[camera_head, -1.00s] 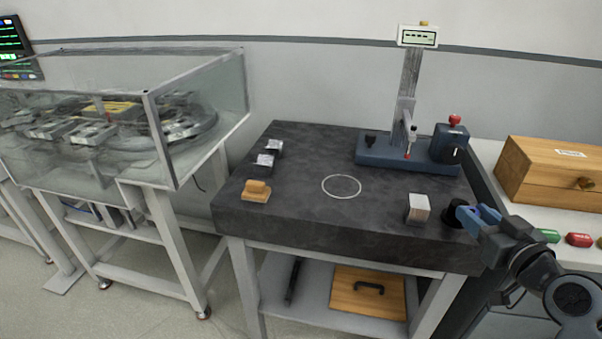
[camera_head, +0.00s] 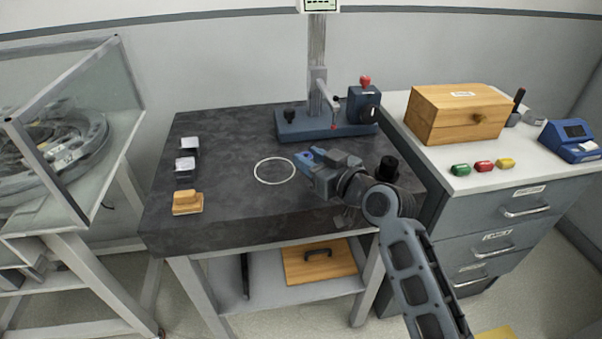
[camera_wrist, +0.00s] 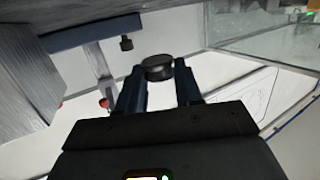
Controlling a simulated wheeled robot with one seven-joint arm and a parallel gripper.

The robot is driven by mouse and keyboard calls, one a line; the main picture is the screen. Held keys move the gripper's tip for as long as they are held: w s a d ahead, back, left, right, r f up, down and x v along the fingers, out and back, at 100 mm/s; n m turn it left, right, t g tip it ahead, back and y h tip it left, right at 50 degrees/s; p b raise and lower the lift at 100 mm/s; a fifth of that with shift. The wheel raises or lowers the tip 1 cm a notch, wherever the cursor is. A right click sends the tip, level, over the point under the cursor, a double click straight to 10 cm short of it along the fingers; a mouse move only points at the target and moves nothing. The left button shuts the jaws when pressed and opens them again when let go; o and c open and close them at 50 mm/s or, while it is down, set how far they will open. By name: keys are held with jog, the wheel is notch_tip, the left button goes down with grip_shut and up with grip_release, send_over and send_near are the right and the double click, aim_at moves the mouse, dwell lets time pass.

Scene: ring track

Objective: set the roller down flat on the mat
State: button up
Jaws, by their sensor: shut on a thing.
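My gripper (camera_head: 310,156) is above the dark stone table (camera_head: 225,150), just right of the thin white circle (camera_head: 274,170) drawn on it. In the wrist view its two fingers are shut on a short dark cylinder (camera_wrist: 157,68), which I take to be the roller. A round end face shows between the fingertips. The head view does not show the roller clearly, so I cannot tell its height over the table. I cannot make out a mat with certainty in either view.
A blue gauge stand (camera_head: 325,124) stands at the table's back. A black cylinder (camera_head: 387,170) is right of my gripper. A wooden box (camera_head: 458,113) sits on the right cabinet.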

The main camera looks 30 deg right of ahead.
aim_at(303, 185)
jog(key=shift+w+a+f, duration=0.35)
jog(key=shift+a+f, duration=0.1)
jog(key=shift+a, duration=0.25)
jog(key=shift+f, duration=2.05)
jog(key=shift+f, duration=0.15)
jog(key=o, duration=1.1)
jog(key=shift+r, duration=0.25)
jog(key=b+v, duration=0.2)
jog(key=v, duration=1)
jog(key=shift+f+b, duration=0.15)
jog(key=shift+b, duration=0.15)
